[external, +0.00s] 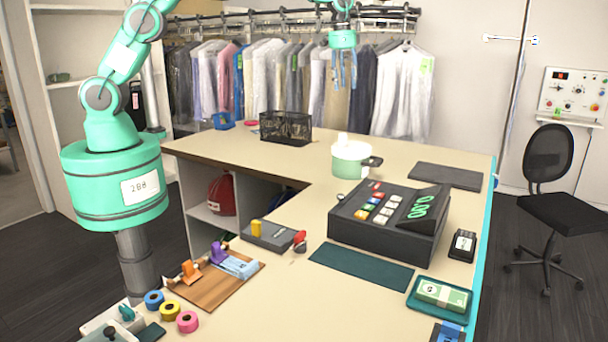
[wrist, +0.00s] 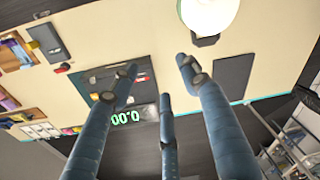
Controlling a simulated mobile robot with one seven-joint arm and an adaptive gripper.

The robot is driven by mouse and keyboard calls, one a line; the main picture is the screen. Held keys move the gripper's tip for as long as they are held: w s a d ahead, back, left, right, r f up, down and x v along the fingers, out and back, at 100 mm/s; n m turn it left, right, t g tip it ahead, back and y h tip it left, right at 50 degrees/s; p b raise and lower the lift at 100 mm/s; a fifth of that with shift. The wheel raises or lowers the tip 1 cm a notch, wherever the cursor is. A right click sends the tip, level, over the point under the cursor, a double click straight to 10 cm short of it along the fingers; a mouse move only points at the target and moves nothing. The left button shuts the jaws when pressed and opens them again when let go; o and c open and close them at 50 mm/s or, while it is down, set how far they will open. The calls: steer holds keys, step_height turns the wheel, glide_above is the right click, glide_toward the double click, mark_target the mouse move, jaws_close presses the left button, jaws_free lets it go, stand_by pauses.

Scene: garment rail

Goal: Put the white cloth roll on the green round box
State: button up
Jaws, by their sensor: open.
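The green round box (external: 350,163) stands on the counter, behind the cash register. A small white piece that looks like the white cloth roll (external: 343,139) rests on its pale top; I cannot make out its exact outline. In the wrist view a white round shape (wrist: 210,12) at the top edge seems to be the top of the box, partly cut off. My gripper (external: 343,82) hangs high above the box, fingers pointing down, open and apart from it. In the wrist view its fingers (wrist: 160,80) are spread with nothing between them.
A black cash register (external: 385,218) stands in front of the box. A dark mat (external: 445,176) lies to its right, and a black wire basket (external: 286,128) stands behind left. A garment rail (external: 290,20) with hanging clothes runs behind the counter. The counter left of the box is clear.

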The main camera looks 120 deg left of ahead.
steer(key=s+d+r+m+t, duration=0.1)
steer(key=s+d+r, duration=0.1)
steer(key=d+r, duration=0.65)
steer(key=s+d+r+m+t, duration=0.1)
steer(key=d+r, duration=0.2)
steer(key=d, duration=1.1)
steer(key=s+d+r+m, duration=0.15)
steer(key=d+r, duration=0.35)
steer(key=d, duration=0.7)
steer(key=s+d+r+m+t, duration=0.1)
steer(key=s+d+r, duration=0.1)
steer(key=s+d, duration=1.1)
steer(key=s+d+f+m+t, duration=0.2)
steer(key=s+d+f, duration=0.3)
steer(key=s+d, duration=0.7)
steer(key=shift+s+f+h, duration=0.15)
steer(key=shift+s+h, duration=0.05)
steer(key=shift+h, duration=0.2)
step_height(320, 180, down, 20)
steer(key=b, duration=1.9)
steer(key=shift+r+b, duration=0.25)
steer(key=shift+b, duration=0.05)
